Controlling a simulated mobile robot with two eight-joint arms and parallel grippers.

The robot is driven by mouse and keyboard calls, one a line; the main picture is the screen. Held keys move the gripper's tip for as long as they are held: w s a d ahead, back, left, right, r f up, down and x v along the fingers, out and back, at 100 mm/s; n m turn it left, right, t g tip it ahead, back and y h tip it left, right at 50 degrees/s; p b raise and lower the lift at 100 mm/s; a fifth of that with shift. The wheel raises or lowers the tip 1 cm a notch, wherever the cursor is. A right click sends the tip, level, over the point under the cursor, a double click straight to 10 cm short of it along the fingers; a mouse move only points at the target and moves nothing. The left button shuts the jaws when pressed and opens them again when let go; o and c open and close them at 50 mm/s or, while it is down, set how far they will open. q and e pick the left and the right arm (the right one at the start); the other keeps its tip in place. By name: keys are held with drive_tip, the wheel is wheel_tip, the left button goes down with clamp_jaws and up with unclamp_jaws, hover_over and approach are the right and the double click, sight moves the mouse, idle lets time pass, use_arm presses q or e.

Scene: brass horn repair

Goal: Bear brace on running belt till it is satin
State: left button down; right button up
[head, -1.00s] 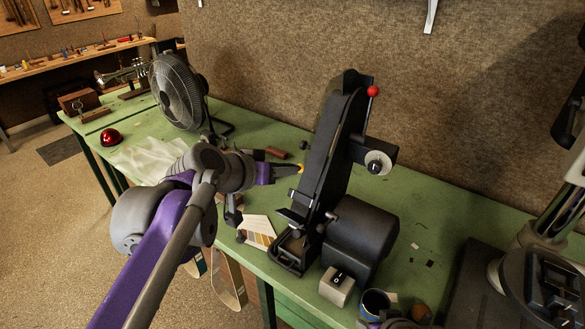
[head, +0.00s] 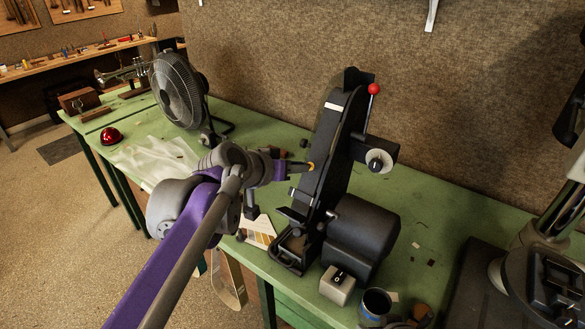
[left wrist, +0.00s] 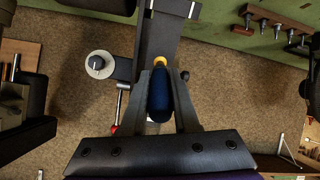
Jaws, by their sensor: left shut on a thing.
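My left gripper (head: 298,168) is shut on a dark blue handle-like piece (left wrist: 160,97). A brass-yellow tip, which I take for the brace (left wrist: 159,62), sticks out beyond the fingers. This tip (head: 311,166) is at the front of the black belt (head: 325,150) of the upright belt grinder. It looks to touch the belt or sit very close; I cannot tell which. A pale strip (head: 334,106) shows high on the belt. The belt also shows in the left wrist view (left wrist: 165,32). The brace's surface finish is too small to judge. My right gripper is not in view.
The grinder's motor (head: 362,240) and switch box (head: 338,285) stand right of the belt. A red-knobbed lever (head: 373,89) rises behind it. A fan (head: 180,92), red dome (head: 111,135) and blue-banded can (head: 375,306) stand on the green bench (head: 440,205).

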use_arm(q)
drive_tip(key=shift+x, duration=1)
idle(0.8)
drive_tip(key=shift+p, duration=0.35)
idle(1.8)
drive_tip(key=shift+v, duration=3.5)
drive_tip(key=shift+w, duration=0.1)
